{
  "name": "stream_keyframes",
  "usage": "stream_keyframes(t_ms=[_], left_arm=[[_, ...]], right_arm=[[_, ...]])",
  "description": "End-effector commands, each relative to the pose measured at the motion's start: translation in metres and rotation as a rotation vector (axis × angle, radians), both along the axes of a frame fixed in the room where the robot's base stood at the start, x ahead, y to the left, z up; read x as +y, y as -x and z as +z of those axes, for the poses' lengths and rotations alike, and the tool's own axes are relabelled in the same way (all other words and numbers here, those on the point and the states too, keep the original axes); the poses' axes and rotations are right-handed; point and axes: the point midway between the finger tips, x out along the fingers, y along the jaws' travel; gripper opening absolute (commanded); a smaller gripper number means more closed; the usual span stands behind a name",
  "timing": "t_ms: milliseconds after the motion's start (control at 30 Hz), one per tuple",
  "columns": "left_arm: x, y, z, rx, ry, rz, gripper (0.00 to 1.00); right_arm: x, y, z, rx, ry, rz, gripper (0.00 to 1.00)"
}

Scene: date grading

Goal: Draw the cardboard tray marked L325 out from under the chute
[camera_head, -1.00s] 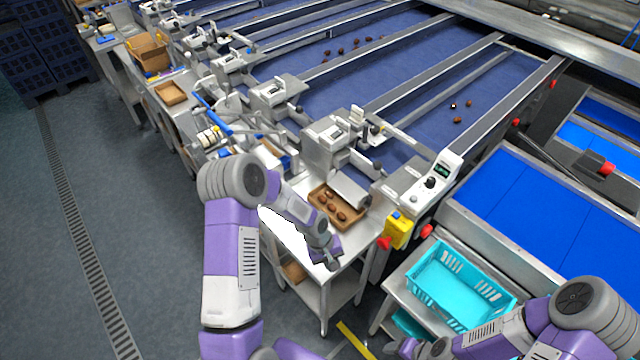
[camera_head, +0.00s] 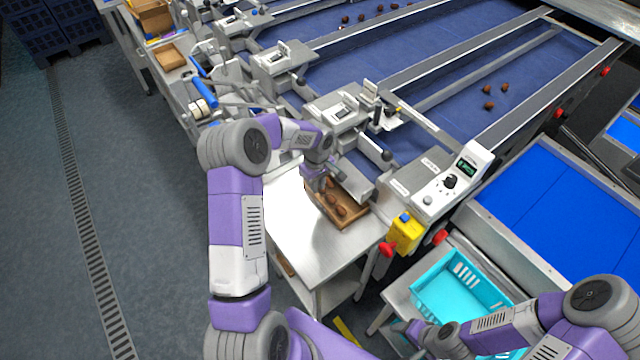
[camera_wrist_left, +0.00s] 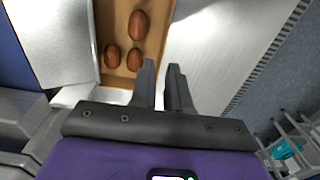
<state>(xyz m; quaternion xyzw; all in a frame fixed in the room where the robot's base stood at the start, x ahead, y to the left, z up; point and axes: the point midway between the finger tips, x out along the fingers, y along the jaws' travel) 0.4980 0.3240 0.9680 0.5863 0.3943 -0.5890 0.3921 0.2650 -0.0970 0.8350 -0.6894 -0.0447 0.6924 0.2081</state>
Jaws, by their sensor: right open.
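A brown cardboard tray (camera_head: 350,224) with several dates lies on the steel table, partly under the metal chute (camera_head: 352,180). The tray also shows in the left wrist view (camera_wrist_left: 117,25), beside the pale chute plate (camera_wrist_left: 50,45). I cannot read any L325 mark. My left gripper (camera_head: 318,185) is at the tray's left side. In the left wrist view its two fingers (camera_wrist_left: 161,72) stand apart with a narrow gap, near the tray's side wall; whether they touch it I cannot tell. My right gripper (camera_head: 416,334) is open at the lower right, away from the tray.
The steel table (camera_head: 318,235) is bare in front of the tray. A turquoise crate (camera_head: 455,285) stands on a stand to the right. A yellow switch box (camera_head: 406,232) with red knobs sits near the table's right corner. Another cardboard tray (camera_head: 170,56) lies further back left.

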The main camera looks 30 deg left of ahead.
Motion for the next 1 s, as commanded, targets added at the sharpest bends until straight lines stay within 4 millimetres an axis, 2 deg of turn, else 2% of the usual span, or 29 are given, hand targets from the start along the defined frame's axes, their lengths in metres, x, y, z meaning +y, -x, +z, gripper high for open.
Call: stream_keyframes(t_ms=[267,367,733,1000], left_arm=[[0.000,0.000,-0.001,0.000,0.001,-0.001,0.16],[0.000,0.001,-0.010,0.004,0.001,-0.002,0.16],[-0.001,0.001,-0.062,0.002,0.002,-0.002,0.16],[0.000,0.001,-0.075,0.000,0.001,0.000,0.16]], right_arm=[[0.000,0.000,0.002,0.001,0.000,0.000,0.60],[0.000,0.000,0.002,0.000,0.000,0.000,0.60],[0.000,0.000,0.003,0.001,0.000,0.000,0.60],[0.000,0.000,0.004,0.001,0.000,0.000,0.60]])
